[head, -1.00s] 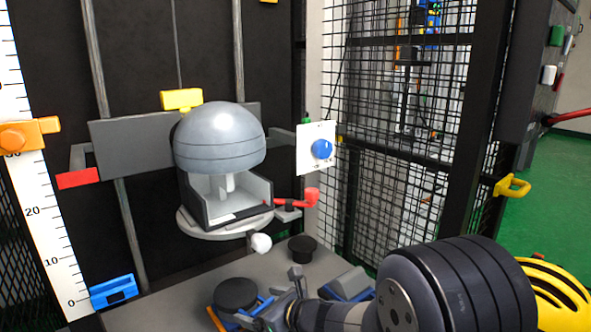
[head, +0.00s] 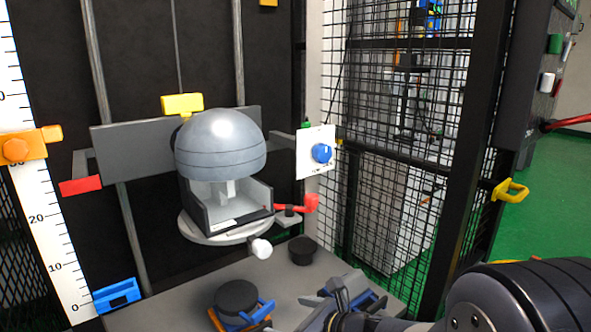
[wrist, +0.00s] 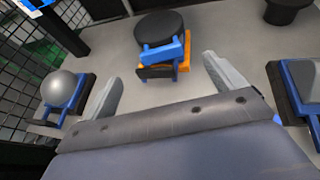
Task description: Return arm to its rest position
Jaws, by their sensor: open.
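My gripper (head: 324,292) is low in the head view, over the front of the grey base plate (head: 165,300). My dark arm runs from it to the bottom right corner. In the wrist view the two grey fingers of my gripper (wrist: 162,75) are spread wide with nothing between them. Beyond them is a black disc (wrist: 160,24) on a blue and orange holder (wrist: 163,58). The same disc (head: 237,296) shows in the head view, left of my gripper.
A grey dome (head: 221,145) sits on the tower's carriage above the plate, with a white-knobbed lever (head: 261,248) below. A black cylinder (head: 301,250) stands on the plate. A steel ball (wrist: 61,88) lies in a blue holder. A mesh cage (head: 395,150) bounds the right.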

